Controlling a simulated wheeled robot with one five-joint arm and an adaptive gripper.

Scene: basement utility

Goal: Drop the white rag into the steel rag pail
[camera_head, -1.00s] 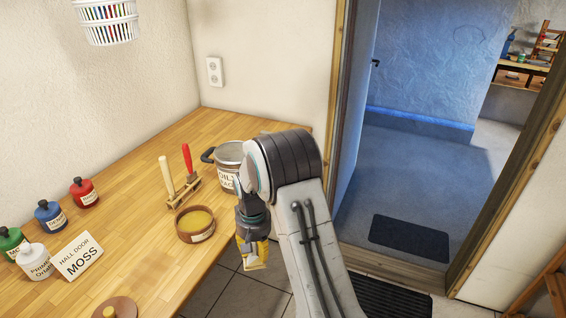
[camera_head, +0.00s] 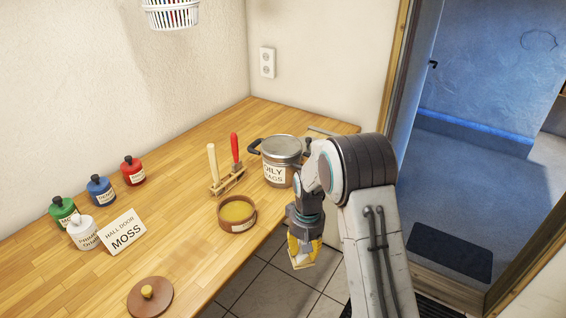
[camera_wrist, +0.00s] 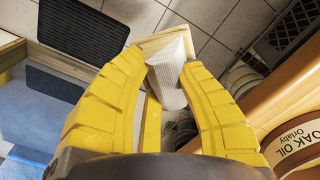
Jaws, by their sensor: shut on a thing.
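The steel rag pail (camera_head: 271,179), labelled "OILY RAGS", stands upright at the far end of the wooden bench. It has dark side handles and a grey top; I cannot tell whether that is a lid or its inside. My gripper (camera_head: 302,262) has yellow fingers and hangs past the bench edge, nearer than the pail and apart from it.
A round brown container (camera_head: 237,222) with yellow contents and a rack (camera_head: 228,181) with two upright handles stand near the pail. Several bottles, a "MOSS" sign (camera_head: 123,231) and a knobbed wooden lid (camera_head: 150,301) are at left. Tiled floor lies below my gripper; a doorway is at right.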

